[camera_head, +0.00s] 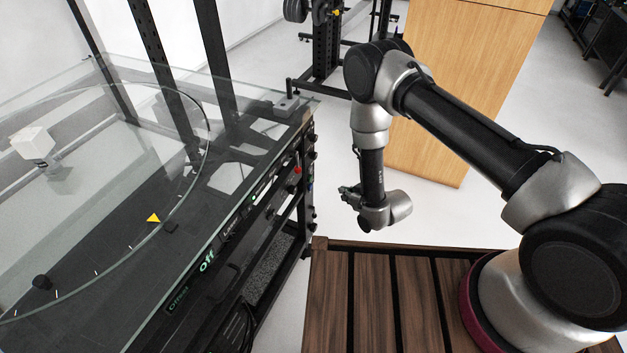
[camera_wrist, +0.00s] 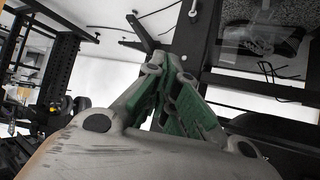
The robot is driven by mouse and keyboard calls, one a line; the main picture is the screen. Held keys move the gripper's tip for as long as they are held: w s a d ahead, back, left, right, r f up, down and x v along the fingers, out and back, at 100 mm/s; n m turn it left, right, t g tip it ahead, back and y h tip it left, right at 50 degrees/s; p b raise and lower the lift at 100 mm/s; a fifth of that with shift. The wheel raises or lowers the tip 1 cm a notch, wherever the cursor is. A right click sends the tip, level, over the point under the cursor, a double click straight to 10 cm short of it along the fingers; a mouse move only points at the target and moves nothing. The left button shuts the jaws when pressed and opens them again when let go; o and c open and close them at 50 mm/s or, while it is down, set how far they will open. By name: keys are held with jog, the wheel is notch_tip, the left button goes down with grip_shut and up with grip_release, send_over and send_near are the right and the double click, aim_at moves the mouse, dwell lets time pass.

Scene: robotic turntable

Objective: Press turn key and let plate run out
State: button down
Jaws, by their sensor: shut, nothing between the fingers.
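The round glass plate (camera_head: 100,190) lies on the glass-topped turntable table at the left in the head view. The table's front panel (camera_head: 190,285) carries a lit "Off" label (camera_head: 207,262), an "Offset" label (camera_head: 178,301) and a red button (camera_head: 297,170). I cannot tell which control is the turn key. My gripper (camera_head: 345,193) is to the right of the panel, apart from it, with its fingers towards the table. In the wrist view, the grey and green fingers (camera_wrist: 168,66) meet at the tips and hold nothing.
A white cube (camera_head: 33,142) and a yellow triangle marker (camera_head: 153,217) show at the plate. Black frame posts (camera_head: 215,70) rise behind the table. A wooden cabinet (camera_head: 455,85) stands behind my arm, with a gym rack (camera_head: 322,60) beyond. Floor between panel and cabinet is clear.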

aim_at(310, 178)
jog(key=w+a, duration=0.3)
jog(key=a, duration=0.5)
jog(key=shift+a, duration=0.15)
jog(key=shift+a, duration=0.15)
dwell(1.6)
jog(key=shift+w+a, duration=0.1)
jog(key=shift+a, duration=0.2)
